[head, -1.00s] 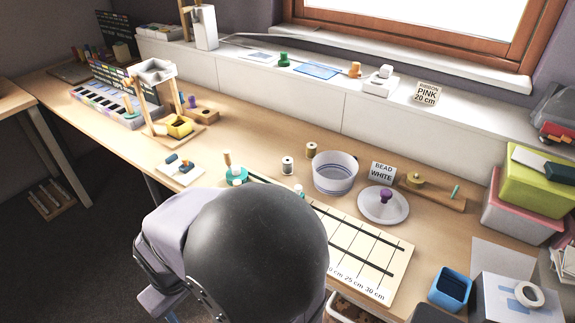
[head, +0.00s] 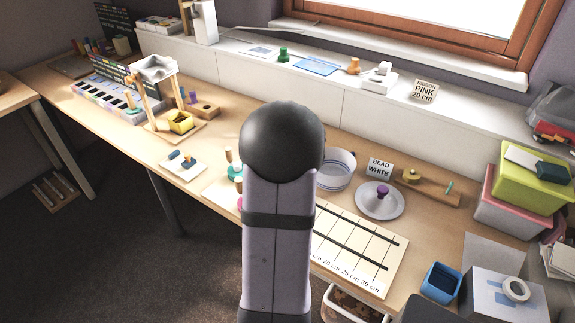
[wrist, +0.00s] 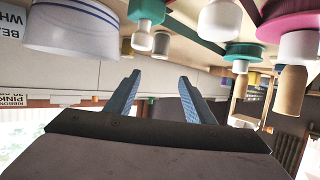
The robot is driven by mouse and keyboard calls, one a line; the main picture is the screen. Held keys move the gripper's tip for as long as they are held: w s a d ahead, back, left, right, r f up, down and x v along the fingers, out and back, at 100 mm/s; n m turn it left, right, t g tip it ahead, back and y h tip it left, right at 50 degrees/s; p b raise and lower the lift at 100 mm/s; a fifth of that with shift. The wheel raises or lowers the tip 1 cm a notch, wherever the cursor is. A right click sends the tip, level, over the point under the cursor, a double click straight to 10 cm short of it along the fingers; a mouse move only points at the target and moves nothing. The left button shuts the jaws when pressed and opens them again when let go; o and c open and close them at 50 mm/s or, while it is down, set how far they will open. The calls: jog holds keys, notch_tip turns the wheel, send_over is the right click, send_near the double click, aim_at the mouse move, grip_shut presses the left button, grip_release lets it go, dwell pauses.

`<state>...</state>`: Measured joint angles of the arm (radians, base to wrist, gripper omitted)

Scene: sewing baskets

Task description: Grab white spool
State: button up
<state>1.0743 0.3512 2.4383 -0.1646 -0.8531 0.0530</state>
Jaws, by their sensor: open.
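My gripper (wrist: 157,98) is open and empty in the wrist view, its two blue-grey fingers apart. In that view the scene appears turned over, with the table along the top. A white, spool-like piece (wrist: 220,20) hangs at the top right of centre, apart from the fingers; I cannot tell for sure that it is the white spool. A green-topped piece with a white lower part (wrist: 143,38) is to its left. In the head view my arm hides the spool area and my fingers.
The blue-striped bowl (head: 337,172) stands just right of my arm, with a purple-knobbed lid (head: 380,204) beyond it. The ruled board (head: 362,245) lies in front. In the wrist view, a pink-based wooden peg (wrist: 291,88) and a teal-based one (wrist: 241,84) are at the right.

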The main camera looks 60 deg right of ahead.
jog(key=shift+s+f, duration=0.3)
jog(key=shift+f, duration=0.55)
jog(key=shift+f+x, duration=0.15)
jog(key=shift+x, duration=1.65)
jog(key=shift+f+x, duration=0.2)
jog(key=shift+x, duration=1.6)
jog(key=shift+a, duration=0.1)
jog(key=c, duration=1.1)
